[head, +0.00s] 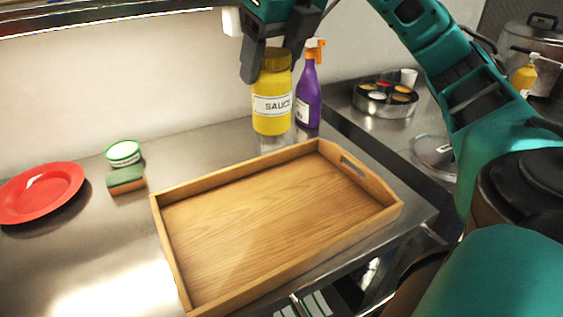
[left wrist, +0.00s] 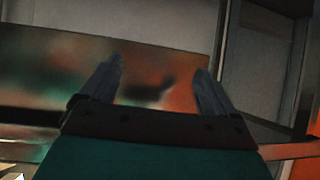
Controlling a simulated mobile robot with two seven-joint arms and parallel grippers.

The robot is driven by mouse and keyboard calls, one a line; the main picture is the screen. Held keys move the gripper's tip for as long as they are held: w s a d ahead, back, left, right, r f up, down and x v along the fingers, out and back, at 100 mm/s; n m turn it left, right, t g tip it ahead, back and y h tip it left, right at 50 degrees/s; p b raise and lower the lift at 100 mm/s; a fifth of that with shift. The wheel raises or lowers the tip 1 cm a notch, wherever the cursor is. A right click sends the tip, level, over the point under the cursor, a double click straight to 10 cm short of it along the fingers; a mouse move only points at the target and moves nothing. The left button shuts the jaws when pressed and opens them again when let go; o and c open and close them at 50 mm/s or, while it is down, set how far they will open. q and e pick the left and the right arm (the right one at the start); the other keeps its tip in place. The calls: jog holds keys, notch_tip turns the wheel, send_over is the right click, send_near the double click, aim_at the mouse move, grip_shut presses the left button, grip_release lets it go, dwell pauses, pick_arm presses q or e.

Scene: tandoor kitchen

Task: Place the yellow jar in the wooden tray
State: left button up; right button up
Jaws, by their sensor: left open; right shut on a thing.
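The yellow jar (head: 272,104) has a dark yellow lid and a white SAUCE label. In the head view it stands upright behind the far edge of the wooden tray (head: 172,249). My right gripper (head: 268,62) comes from above and is shut on the jar near its lid. A reflection shows on the steel just under the jar; I cannot tell whether its base touches the counter. The tray lies empty on the counter, with a handle slot in its right end. My left gripper (left wrist: 158,85) is open and empty in the left wrist view.
A purple spray bottle (head: 309,95) with an orange head stands just right of the jar. A red plate (head: 42,192), a sponge (head: 126,180) and a small green-and-white tub (head: 123,153) lie left of the tray. A round spice tin (head: 385,101) stands at the back right.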

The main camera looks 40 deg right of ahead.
aim_at(272, 121)
notch_tip(272, 121, down, 10)
jog(key=b, duration=0.5)
jog(key=shift+b, duration=0.3)
pick_arm(q)
notch_tip(272, 121, down, 6)
jog(key=w+d+b, duration=0.1)
jog(key=b, duration=0.1)
jog(key=shift+d+h, duration=0.3)
jog(key=shift+h, duration=0.1)
pick_arm(e)
notch_tip(272, 121, down, 10)
pick_arm(q)
jog(key=shift+b, duration=0.3)
pick_arm(e)
jog(key=shift+f, duration=0.15)
jog(key=o, duration=1.6)
pick_arm(q)
jog(key=shift+r, duration=0.1)
